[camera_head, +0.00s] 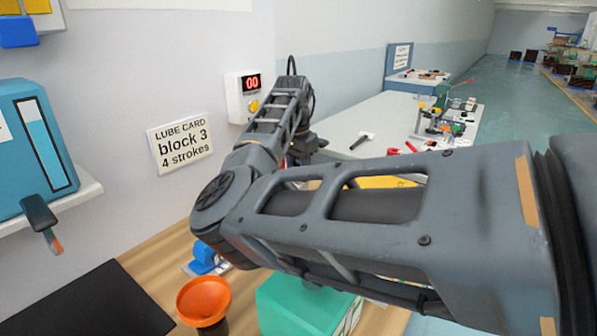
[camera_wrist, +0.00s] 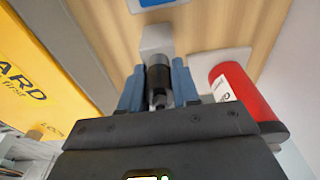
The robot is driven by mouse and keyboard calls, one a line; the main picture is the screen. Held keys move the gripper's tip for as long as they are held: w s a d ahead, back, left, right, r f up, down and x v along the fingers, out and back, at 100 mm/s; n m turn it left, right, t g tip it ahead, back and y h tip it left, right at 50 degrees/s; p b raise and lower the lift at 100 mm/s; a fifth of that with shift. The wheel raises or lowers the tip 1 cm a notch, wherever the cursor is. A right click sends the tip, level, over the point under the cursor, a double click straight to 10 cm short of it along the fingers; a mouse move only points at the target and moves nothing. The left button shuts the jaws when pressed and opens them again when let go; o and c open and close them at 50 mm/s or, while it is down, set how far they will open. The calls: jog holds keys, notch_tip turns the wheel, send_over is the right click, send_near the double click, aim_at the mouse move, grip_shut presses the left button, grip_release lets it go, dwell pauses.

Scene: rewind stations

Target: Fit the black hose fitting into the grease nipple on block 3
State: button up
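In the wrist view my gripper (camera_wrist: 158,84) has its two blue fingers closed on the sides of the black hose fitting (camera_wrist: 158,78). The fitting's grey end points away from the gripper, toward a small pale grey block (camera_wrist: 156,40) on the wooden bench. The grey end appears to be at or very near the block's near face; I cannot tell whether it touches. No grease nipple or block number can be made out. In the head view my arm hides the gripper, fitting and block. A lube card (camera_head: 181,143) on the wall reads "block 3, 4 strokes".
A red cylinder (camera_wrist: 238,92) stands close right of my gripper, and a yellow panel (camera_wrist: 30,80) is at left. A counter (camera_head: 243,97) shows 00. On the bench are an orange funnel (camera_head: 204,299), a teal box (camera_head: 285,302), and a black mat (camera_head: 95,305).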

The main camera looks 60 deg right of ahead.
grip_shut()
jog(key=shift+r, duration=0.1)
